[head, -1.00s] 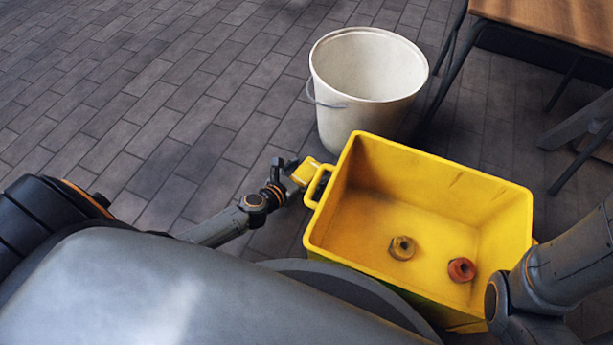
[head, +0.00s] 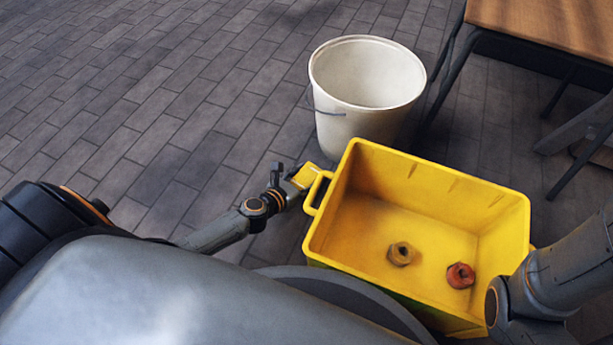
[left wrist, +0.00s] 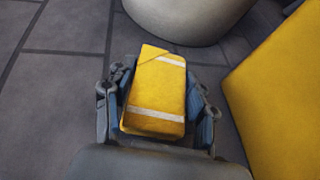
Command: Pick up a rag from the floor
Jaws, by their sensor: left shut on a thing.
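The rag (left wrist: 158,95) is a folded yellow cloth with pale stripes. My left gripper (left wrist: 155,108) is shut on it, with a finger along each side in the left wrist view. In the head view the left gripper (head: 288,178) and the rag (head: 303,176) are just left of the yellow crate's handle. The rag looks close to the handle; I cannot tell if they touch, or how high the rag is above the floor. My right arm comes in at the right edge, but its gripper is not visible.
The yellow crate (head: 420,172) holds a brass-coloured fitting (head: 401,254) and a red fitting (head: 460,275). A white bucket (head: 345,115) stands behind it. A wooden-topped table (head: 545,22) with dark legs is at the upper right. The paved floor (head: 130,110) to the left is clear.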

